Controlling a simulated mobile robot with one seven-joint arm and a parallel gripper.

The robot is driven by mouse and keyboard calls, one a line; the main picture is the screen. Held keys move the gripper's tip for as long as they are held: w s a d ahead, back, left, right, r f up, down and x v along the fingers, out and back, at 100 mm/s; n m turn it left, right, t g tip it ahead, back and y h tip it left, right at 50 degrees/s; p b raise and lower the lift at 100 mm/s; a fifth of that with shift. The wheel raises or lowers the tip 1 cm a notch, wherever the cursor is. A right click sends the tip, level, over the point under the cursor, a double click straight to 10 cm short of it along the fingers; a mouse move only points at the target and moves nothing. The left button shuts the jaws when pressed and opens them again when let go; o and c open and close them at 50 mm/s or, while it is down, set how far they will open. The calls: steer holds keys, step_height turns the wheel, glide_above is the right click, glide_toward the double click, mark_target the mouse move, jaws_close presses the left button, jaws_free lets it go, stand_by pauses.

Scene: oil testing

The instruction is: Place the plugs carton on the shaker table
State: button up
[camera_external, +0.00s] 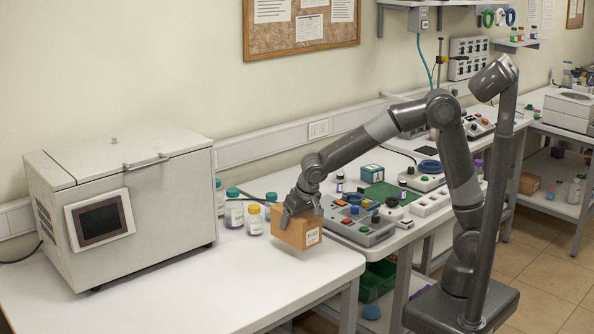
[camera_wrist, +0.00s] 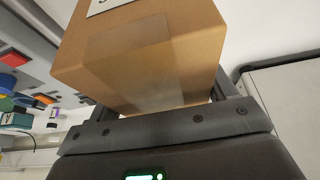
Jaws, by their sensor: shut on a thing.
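The plugs carton (camera_external: 292,230) is a small brown cardboard box with a white label, over the right end of the left white table (camera_external: 190,290). My gripper (camera_external: 297,203) is shut on the carton from above. The carton fills the middle of the wrist view (camera_wrist: 140,60), between the two fingers, with a tape strip on its face. I cannot tell whether its underside touches the tabletop. No thing is marked as the shaker; the left table carries a large white lidded machine (camera_external: 150,205) with a dark screen.
Several capped bottles (camera_external: 234,210) stand left of the carton, close by. A grey button panel (camera_external: 360,222) lies to its right on the adjoining bench. The front of the left table is clear. A green bin (camera_external: 376,281) sits below the bench.

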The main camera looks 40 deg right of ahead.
steer(key=shift+a+f, duration=0.15)
steer(key=shift+a, duration=0.05)
steer(key=shift+f, duration=1.95)
steer(key=shift+f, duration=0.15)
steer(key=o, duration=1.1)
steer(key=shift+s+r, duration=0.1)
steer(key=shift+r, duration=0.4)
steer(key=v, duration=1.1)
steer(key=shift+s+r, duration=0.15)
